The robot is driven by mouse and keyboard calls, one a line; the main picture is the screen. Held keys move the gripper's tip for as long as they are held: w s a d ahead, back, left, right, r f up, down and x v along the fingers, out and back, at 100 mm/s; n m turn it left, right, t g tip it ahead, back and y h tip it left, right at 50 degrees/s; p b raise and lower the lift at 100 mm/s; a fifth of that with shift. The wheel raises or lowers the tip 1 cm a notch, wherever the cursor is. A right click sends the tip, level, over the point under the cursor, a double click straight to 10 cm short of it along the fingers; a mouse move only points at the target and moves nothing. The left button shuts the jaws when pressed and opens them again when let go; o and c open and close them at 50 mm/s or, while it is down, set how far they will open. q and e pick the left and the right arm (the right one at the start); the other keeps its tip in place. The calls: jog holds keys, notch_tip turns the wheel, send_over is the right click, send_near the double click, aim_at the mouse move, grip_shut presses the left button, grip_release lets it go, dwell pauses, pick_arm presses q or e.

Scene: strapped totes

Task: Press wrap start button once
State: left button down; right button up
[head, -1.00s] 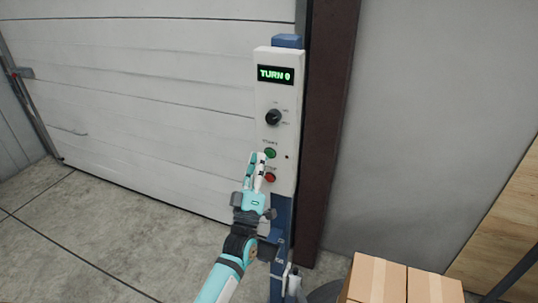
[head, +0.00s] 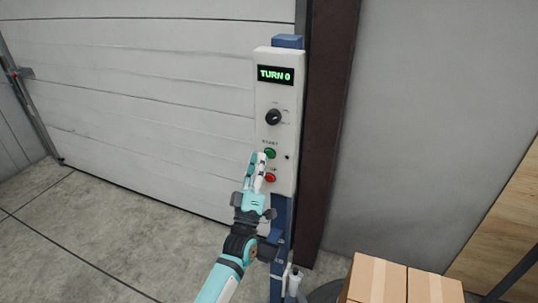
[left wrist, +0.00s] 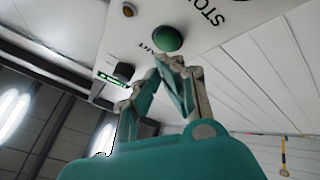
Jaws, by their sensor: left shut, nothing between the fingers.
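The white control panel (head: 284,96) stands on a blue post and its display (head: 275,75) reads "TURN 0". Below the black knob (head: 273,117) is the green start button (head: 270,153), with the red stop button (head: 270,177) under it. My left gripper (head: 259,156) is shut and empty, its fingertips just left of the green button. In the left wrist view the fingertips (left wrist: 163,62) are close below the green button (left wrist: 168,39); I cannot tell whether they touch it. The right gripper is not in view.
A white shutter door (head: 150,90) is behind the panel, and a dark brown column (head: 328,130) stands right of it. Cardboard boxes (head: 395,285) sit at the lower right. The floor (head: 110,240) at the left is clear.

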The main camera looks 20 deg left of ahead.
pick_arm(q)
jog(key=shift+w, duration=0.1)
jog(key=shift+w, duration=0.3)
jog(key=shift+w+b, duration=0.35)
jog(key=shift+b, duration=0.1)
dwell(0.4)
jog(key=shift+s, duration=0.15)
jog(key=shift+s+p, duration=0.4)
jog(key=shift+s, duration=0.25)
jog(key=s+p, duration=0.2)
jog(key=s, duration=0.3)
jog(key=shift+d, duration=0.15)
dwell(0.3)
